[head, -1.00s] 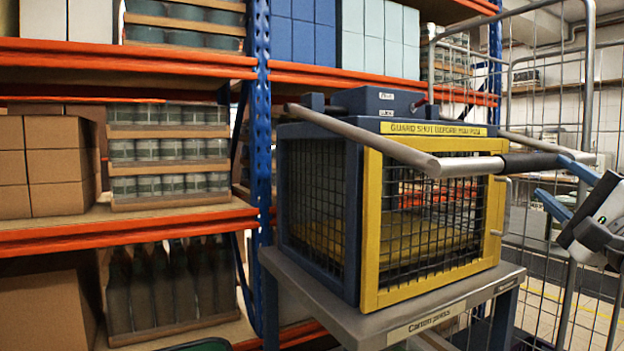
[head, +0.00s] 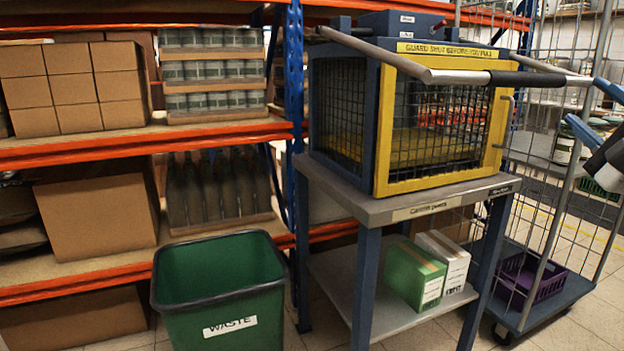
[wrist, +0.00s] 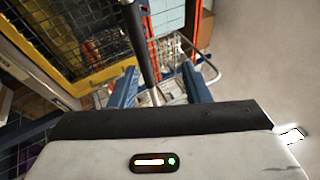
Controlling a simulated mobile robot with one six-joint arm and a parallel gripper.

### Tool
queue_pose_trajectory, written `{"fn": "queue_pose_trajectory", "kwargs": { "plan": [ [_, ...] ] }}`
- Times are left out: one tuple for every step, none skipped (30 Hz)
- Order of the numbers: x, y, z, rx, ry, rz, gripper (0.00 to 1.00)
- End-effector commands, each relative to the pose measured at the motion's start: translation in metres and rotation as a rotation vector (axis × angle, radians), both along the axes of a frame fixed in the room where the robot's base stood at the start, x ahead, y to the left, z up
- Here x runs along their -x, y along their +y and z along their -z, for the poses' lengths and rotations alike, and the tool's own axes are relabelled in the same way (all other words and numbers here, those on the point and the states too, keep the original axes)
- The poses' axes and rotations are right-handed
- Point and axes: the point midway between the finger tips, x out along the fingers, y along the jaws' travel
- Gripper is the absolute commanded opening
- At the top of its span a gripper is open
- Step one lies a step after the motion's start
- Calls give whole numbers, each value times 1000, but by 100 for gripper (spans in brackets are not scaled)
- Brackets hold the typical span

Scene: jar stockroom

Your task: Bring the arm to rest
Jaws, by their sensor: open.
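My gripper (head: 583,100) is at the right edge of the head view, its two blue fingers apart and nothing held between them. The fingers also show in the wrist view (wrist: 160,84), where the bar runs into the gap between them in the picture; its depth there is unclear. In the head view the fingers are close to the right end of the press's long grey bar (head: 385,57), which has a black grip. The carton press (head: 372,125) stands on a grey-topped table, its yellow-framed mesh guard appearing shut. Most of my arm is out of view.
The table (head: 390,207) holds green and white cartons on its lower shelf. A green waste bin (head: 222,300) stands at the front left. A wire cage trolley (head: 545,235) with a purple crate (head: 530,277) is at the right, near my gripper. Loaded racking fills the left.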

Motion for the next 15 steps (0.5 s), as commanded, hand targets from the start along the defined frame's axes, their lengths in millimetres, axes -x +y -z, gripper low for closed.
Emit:
{"fn": "queue_pose_trajectory", "kwargs": {
  "plan": [
    [-5,5,-6,5,25,-15,43],
    [-7,6,-4,9,42,-21,43],
    [-10,9,-3,13,63,-29,43],
    [-12,11,-2,16,80,-37,43],
    [-15,14,-1,21,98,-46,43],
    [-19,19,1,27,121,-60,43],
    [-22,24,1,32,141,-72,43],
    [-25,28,3,38,162,-85,43],
    [-30,35,4,47,190,-102,43],
    [-33,40,5,53,210,-116,43],
    [-36,46,7,61,234,-131,43],
    [-40,54,9,72,266,-151,43],
    [-43,62,10,82,292,-170,43],
    [-46,68,12,94,318,-187,43],
    [-50,79,14,112,357,-214,43]
  ]
}}
